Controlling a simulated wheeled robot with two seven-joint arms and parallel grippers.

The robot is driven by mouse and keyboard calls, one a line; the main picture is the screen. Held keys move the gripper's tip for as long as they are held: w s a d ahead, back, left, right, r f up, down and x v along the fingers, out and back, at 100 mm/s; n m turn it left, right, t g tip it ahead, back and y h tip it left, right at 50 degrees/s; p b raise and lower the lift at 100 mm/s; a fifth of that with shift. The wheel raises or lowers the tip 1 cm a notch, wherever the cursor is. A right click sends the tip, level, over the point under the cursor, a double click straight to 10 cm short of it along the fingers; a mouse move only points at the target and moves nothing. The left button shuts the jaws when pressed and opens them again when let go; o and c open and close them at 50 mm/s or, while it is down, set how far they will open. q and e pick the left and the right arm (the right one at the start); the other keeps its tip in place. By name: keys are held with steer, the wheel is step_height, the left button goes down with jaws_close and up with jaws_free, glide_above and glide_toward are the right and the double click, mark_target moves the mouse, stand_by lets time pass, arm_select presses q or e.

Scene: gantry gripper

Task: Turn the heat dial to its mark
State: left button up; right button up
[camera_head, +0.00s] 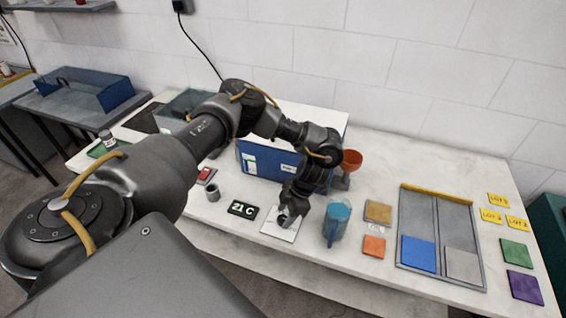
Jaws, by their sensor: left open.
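The heat dial is a dark round knob (283,220) on a white square plate (277,230) at the front middle of the table. My left arm comes in from the left and bends down over it. My left gripper (286,217) is open and points down at the dial, with its fingers at or just above the knob. The fingers hide much of the dial, so its pointer and mark cannot be made out. My right gripper is not in view.
A blue jug (337,222) stands close to the right of the plate. A grey cup (213,192) stands to the left, a blue box (262,162) behind. A divided tray (441,195) and several coloured tiles lie at the right.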

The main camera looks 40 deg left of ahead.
arm_select(q)
steer(key=b+v, duration=0.1)
steer(key=v, duration=0.8)
steer(key=shift+r, duration=0.3)
